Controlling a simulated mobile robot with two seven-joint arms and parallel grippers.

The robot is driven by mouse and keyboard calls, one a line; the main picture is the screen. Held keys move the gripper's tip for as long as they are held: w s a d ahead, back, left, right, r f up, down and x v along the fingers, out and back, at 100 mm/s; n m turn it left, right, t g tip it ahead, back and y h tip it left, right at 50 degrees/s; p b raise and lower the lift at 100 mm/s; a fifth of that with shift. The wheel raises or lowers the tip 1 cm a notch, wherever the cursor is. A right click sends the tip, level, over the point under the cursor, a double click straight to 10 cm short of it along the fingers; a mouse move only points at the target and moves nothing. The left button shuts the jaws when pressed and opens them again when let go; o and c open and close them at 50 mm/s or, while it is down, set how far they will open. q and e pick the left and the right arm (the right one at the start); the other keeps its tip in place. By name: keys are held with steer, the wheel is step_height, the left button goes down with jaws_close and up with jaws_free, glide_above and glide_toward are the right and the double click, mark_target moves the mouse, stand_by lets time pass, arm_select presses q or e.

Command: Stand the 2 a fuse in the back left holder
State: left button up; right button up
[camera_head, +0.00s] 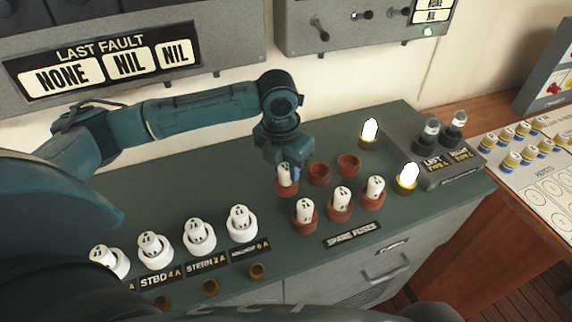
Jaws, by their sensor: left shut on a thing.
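My left gripper (287,166) points down over the back left holder (287,189) of the reddish spare fuse group. It is shut on a white fuse (285,176), which stands upright in or just above that holder. I cannot tell whether it is fully seated, and its marking is too small to read. The back middle holder (319,177) and back right holder (348,166) are empty. The front row has white fuses standing in its left (304,209), middle (342,197) and right (375,187) holders. My right gripper is not in view.
Several white-collared fuses, one at the STERN label (198,233), stand along the console's front left. Lit lamps (370,132) (407,177) and a grey box (437,160) with two dark-based parts stand right. Wall panels hang behind my arm.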

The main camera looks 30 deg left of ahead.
arm_select(q)
steer(key=shift+f, duration=0.2)
steer(key=o, duration=1)
